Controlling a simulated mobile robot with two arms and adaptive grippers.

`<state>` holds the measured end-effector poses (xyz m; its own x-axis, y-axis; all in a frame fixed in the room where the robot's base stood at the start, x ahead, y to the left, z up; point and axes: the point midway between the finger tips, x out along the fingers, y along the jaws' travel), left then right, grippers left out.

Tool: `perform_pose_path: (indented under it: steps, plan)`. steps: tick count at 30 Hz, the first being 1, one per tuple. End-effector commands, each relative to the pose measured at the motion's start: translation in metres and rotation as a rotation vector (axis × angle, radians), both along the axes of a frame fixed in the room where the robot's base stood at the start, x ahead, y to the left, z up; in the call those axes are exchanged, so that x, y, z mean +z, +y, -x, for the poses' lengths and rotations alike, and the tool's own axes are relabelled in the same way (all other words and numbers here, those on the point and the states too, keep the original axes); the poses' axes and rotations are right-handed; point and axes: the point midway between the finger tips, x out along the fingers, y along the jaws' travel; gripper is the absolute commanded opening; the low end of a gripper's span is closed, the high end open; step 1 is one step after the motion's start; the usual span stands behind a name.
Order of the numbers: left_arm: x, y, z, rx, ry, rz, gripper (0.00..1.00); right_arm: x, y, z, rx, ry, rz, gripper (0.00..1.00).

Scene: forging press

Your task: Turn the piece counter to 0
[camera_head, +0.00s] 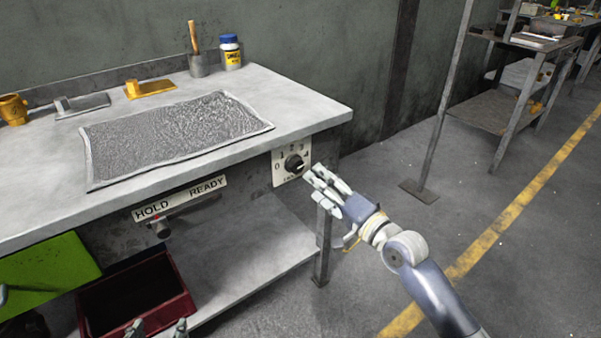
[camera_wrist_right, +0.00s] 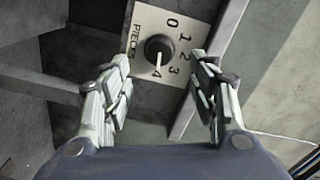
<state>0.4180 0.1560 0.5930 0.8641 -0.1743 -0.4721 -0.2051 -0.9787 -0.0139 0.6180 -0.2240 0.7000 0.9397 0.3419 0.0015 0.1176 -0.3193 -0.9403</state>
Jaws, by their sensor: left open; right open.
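The piece counter is a pale plate (camera_head: 279,180) on the bench's front edge with a black round knob (camera_head: 294,163) and the numbers 0 to 4. In the right wrist view the plate (camera_wrist_right: 143,22) is seen close, and the white mark on the knob (camera_wrist_right: 158,47) points at the 4. My right gripper (camera_head: 319,188) is open just in front of the counter. In its wrist view the fingers (camera_wrist_right: 160,64) stand either side of the knob, apart from it. My left gripper (camera_head: 157,329) is open and empty at the bottom edge, only its fingertips showing.
The workbench (camera_head: 310,104) carries a grey textured mat (camera_head: 175,130), a cup with a wooden handle (camera_head: 199,64), and a blue-capped bottle (camera_head: 230,54). A HOLD/READY lever (camera_head: 160,228) sits under the front edge. A dark red bin (camera_head: 185,306) stands below.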

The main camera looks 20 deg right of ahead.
Motion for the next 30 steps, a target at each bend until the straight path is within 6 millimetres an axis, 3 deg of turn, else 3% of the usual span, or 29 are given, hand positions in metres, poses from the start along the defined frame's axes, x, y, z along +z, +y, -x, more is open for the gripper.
perform_pose_path:
  steps: [6, 15, 21, 30]
  plan:
    - [0.03, -0.009, -0.019, -0.012, -0.177, 0.042, 0.58, -0.001, 0.013, -0.035, 0.0, -0.002, -0.001, 0.54]
    - [0.072, -0.019, -0.032, -0.026, -0.388, 0.095, 0.58, -0.001, 0.025, -0.069, -0.001, -0.001, 0.001, 0.54]
    - [0.085, -0.021, -0.034, -0.03, -0.451, 0.111, 0.58, -0.001, 0.028, -0.078, 0.0, 0.0, 0.002, 0.54]
    - [0.088, -0.021, -0.034, -0.03, -0.46, 0.113, 0.58, -0.001, 0.028, -0.079, -0.001, 0.001, 0.003, 0.54]
